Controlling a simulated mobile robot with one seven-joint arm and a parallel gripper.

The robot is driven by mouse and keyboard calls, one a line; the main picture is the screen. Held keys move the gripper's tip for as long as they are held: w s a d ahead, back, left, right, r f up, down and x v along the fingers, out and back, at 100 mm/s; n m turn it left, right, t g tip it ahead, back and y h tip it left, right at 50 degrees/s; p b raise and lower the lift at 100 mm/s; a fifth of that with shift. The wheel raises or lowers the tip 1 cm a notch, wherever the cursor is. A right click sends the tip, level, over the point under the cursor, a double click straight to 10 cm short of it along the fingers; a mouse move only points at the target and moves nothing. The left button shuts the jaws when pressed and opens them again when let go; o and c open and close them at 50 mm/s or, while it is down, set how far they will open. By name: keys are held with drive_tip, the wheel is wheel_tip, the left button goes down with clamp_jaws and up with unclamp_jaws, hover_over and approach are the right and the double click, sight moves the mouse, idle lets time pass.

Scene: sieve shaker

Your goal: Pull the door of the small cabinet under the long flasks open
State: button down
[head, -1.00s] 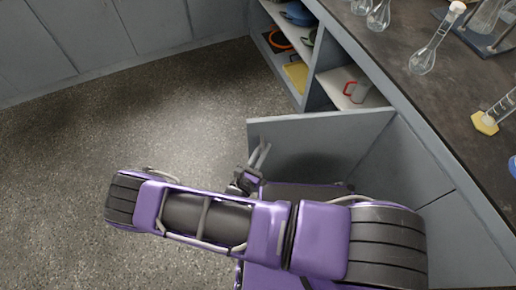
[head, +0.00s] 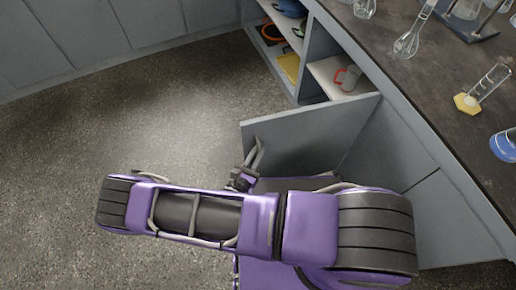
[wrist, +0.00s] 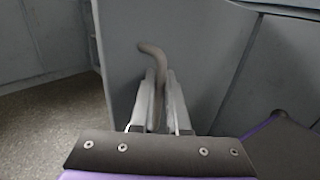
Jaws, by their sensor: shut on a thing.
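The small cabinet's grey door (head: 310,135) stands swung out from the counter front, in the middle of the head view. Its bar handle (head: 256,155) is near the door's free edge. My gripper (head: 243,178) is at the handle, partly hidden by my purple arm. In the wrist view the two fingers (wrist: 159,105) are closed on the curved grey handle (wrist: 152,50), with the door panel (wrist: 195,50) behind it. The long-necked flask (head: 408,42) stands on the counter above.
Open shelves (head: 300,70) sit beyond the door. The speckled floor (head: 150,110) to the left is clear.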

drive_tip(key=c, duration=1.2)
unclamp_jaws()
drive_tip(key=v, duration=1.7)
drive_tip(key=shift+s+f, duration=0.1)
drive_tip(key=shift+s, duration=0.15)
